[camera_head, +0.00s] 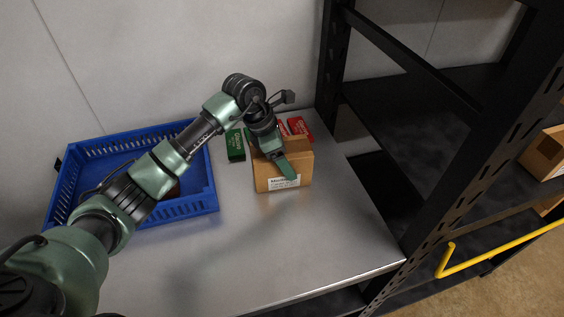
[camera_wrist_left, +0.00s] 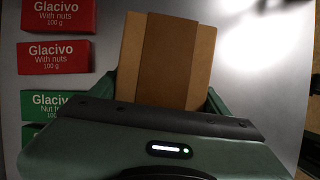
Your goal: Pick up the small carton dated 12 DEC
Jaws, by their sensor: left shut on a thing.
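A small brown cardboard carton (camera_head: 268,181) is near the back right of the grey table in the head view. Its front has a white label with dark print, and I cannot read a date on it. My left gripper (camera_head: 282,163) reaches down over it, with one green finger along its near side. In the left wrist view, the carton's taped top (camera_wrist_left: 165,55) lies between the two fingers of my left gripper (camera_wrist_left: 162,98), which is shut on it. I cannot tell whether the carton is clear of the table. My right gripper is not in view.
A blue crate (camera_head: 60,199) stands on the left, partly behind my arm, with something dark red inside. Green (camera_head: 235,143) and red (camera_head: 301,127) Glacivo boxes lie close behind and beside the carton. A black shelf rack (camera_head: 415,150) borders the table's right. The front table is clear.

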